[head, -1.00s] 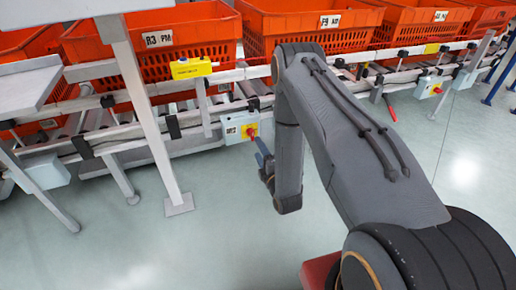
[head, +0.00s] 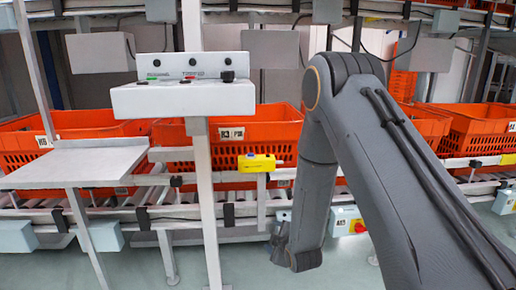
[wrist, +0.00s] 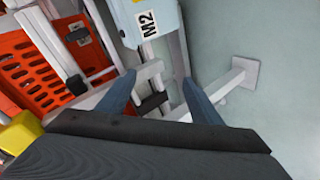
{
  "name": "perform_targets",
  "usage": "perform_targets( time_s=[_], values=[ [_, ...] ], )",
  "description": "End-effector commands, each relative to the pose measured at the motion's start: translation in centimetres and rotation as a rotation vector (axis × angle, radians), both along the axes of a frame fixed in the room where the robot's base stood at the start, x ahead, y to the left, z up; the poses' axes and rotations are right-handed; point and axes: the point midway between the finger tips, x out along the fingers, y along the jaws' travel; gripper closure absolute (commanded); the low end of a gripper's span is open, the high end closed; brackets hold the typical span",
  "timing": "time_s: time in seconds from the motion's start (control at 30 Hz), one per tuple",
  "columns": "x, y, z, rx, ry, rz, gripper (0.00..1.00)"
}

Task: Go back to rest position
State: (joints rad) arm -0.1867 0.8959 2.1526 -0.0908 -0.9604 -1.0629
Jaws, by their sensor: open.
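My gripper (wrist: 160,95) shows in the wrist view as two blue-grey fingers set wide apart, with nothing between them but the view of the conveyor frame and floor beyond. In the head view my gripper (head: 280,243) hangs at the end of my bent grey arm, low in front of the conveyor. It is empty. Its fingers are partly hidden by the wrist there.
Orange totes (head: 243,134) line a roller conveyor (head: 150,213). A control panel (head: 184,97) on a post and a grey shelf (head: 75,164) stand near my gripper's left. A light blue box (wrist: 143,20) marked M2 is close by. Floor (wrist: 265,120) is clear at right.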

Motion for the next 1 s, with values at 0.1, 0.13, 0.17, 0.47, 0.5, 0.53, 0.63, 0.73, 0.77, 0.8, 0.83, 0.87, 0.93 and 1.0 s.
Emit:
perform_targets(
  time_s=[0.1, 0.13, 0.17, 0.47, 0.5, 0.53, 0.63, 0.73, 0.77, 0.8, 0.83, 0.87, 0.93, 1.0],
  values=[
    [-2.4, 3.2, 2.7, 0.066, 0.135, -0.026, 0.41],
    [-3.1, 3.8, 3.3, 0.082, 0.169, -0.036, 0.41],
    [-4.0, 4.4, 3.8, 0.097, 0.207, -0.048, 0.41],
    [-15.1, 9.0, 9.2, 0.205, 0.567, -0.205, 0.41],
    [-16.8, 9.3, 9.9, 0.214, 0.612, -0.231, 0.41],
    [-18.3, 9.5, 10.4, 0.219, 0.647, -0.253, 0.41],
    [-23.1, 9.9, 12.2, 0.230, 0.758, -0.324, 0.41],
    [-27.6, 9.8, 13.7, 0.232, 0.855, -0.399, 0.41],
    [-28.9, 9.7, 14.1, 0.230, 0.880, -0.419, 0.41],
    [-30.4, 9.5, 14.5, 0.227, 0.910, -0.445, 0.41],
    [-31.4, 9.4, 14.9, 0.225, 0.930, -0.463, 0.41],
    [-32.4, 9.3, 15.2, 0.222, 0.949, -0.479, 0.41],
    [-34.7, 8.9, 15.8, 0.214, 0.990, -0.520, 0.41],
    [-36.7, 8.5, 16.5, 0.205, 1.024, -0.554, 0.41]
  ],
)
